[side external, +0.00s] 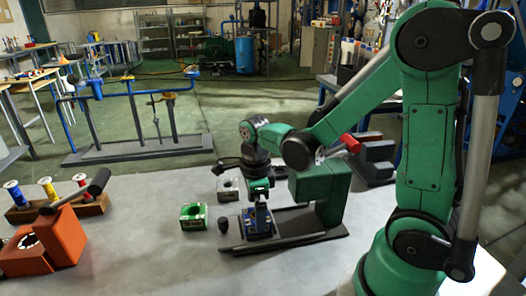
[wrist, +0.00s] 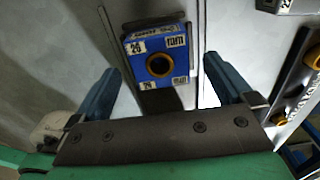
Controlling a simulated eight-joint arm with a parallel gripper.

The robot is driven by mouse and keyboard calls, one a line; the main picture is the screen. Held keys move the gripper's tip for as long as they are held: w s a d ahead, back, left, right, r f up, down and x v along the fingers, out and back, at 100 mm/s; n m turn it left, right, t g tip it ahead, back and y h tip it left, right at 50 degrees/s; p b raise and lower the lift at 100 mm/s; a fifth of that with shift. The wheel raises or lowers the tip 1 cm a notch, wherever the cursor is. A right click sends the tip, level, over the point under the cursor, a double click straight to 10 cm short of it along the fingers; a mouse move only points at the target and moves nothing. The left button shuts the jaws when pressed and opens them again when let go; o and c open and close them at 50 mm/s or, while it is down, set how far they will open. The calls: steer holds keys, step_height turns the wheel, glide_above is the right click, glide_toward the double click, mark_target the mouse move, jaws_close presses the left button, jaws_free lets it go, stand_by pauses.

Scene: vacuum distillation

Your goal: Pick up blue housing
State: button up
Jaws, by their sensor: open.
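The blue housing (wrist: 158,58) is a box with white number labels and a yellow-ringed round hole in its top. It sits on a dark slide or rail base, and in the side view the housing (side external: 262,229) is low, beneath my wrist. My gripper (wrist: 161,68) is open, with one blue finger toward each side of the housing in the wrist view. In the side view my gripper (side external: 258,205) points down over the housing and partly hides it. I see no clear contact between fingers and housing.
A green housing (side external: 193,216) and a grey-white housing (side external: 228,189) stand to the left. A green machine block (side external: 320,192) rises close on the right. An orange device (side external: 45,245) and a wooden spool rack (side external: 60,208) are at far left. The front table is clear.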

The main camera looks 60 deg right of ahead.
steer(key=shift+f, duration=0.9)
jaws_close()
steer(key=shift+r, duration=0.15)
